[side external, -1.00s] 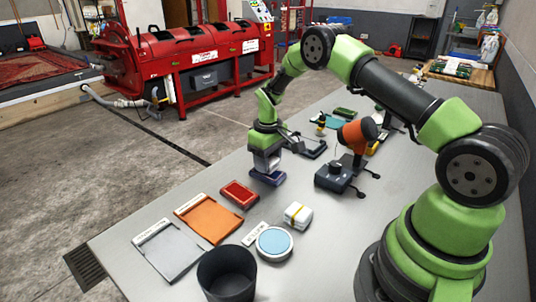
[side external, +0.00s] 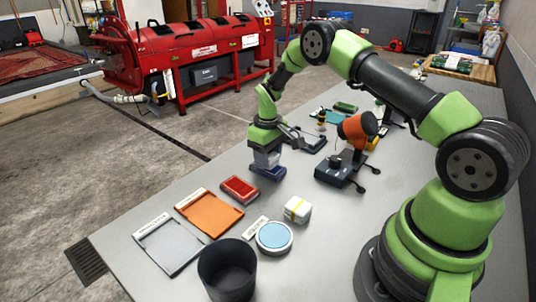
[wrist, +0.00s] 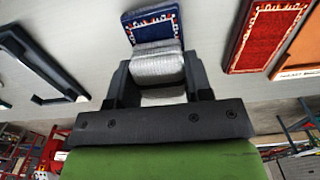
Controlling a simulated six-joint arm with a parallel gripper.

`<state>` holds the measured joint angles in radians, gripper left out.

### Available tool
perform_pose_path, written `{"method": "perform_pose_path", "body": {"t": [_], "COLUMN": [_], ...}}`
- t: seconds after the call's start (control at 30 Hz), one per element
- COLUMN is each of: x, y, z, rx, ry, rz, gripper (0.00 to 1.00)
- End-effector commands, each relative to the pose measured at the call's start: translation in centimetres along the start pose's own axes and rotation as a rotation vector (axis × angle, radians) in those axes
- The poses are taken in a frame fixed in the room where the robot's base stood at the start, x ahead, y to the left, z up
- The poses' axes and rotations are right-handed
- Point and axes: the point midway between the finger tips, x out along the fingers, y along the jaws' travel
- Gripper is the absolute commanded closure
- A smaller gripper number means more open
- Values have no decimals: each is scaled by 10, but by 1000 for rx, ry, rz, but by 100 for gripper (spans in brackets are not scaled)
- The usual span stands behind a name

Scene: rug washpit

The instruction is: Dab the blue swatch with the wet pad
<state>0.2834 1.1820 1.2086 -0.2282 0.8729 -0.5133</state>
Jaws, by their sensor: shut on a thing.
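The blue swatch (side external: 268,173) lies on the grey table below my gripper. It shows in the wrist view (wrist: 153,21) as a dark blue patterned piece with a pale border. My gripper (wrist: 157,84) is shut on a pale grey-white pad (wrist: 157,62). In the side view, my gripper (side external: 266,152) points down over the swatch with the pad at or just above its surface. I cannot tell whether they touch. The pad hides the swatch's near part in the wrist view.
A red swatch (side external: 239,189), an orange tray (side external: 208,212) and a grey tray (side external: 167,246) lie in front. A round dish with a light blue inside (side external: 274,236), a white block with a yellow band (side external: 297,209) and a dark bin (side external: 227,268) stand nearby. An orange-headed device (side external: 352,145) stands right.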

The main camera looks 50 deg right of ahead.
Motion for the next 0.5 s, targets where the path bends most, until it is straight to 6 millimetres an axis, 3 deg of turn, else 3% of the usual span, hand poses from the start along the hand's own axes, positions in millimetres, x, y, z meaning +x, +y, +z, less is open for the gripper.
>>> {"method": "perform_pose_path", "body": {"t": [0.5], "x": [6], "y": [0], "z": [0], "rx": [1], "ry": [0], "rz": [0], "gripper": [73]}}
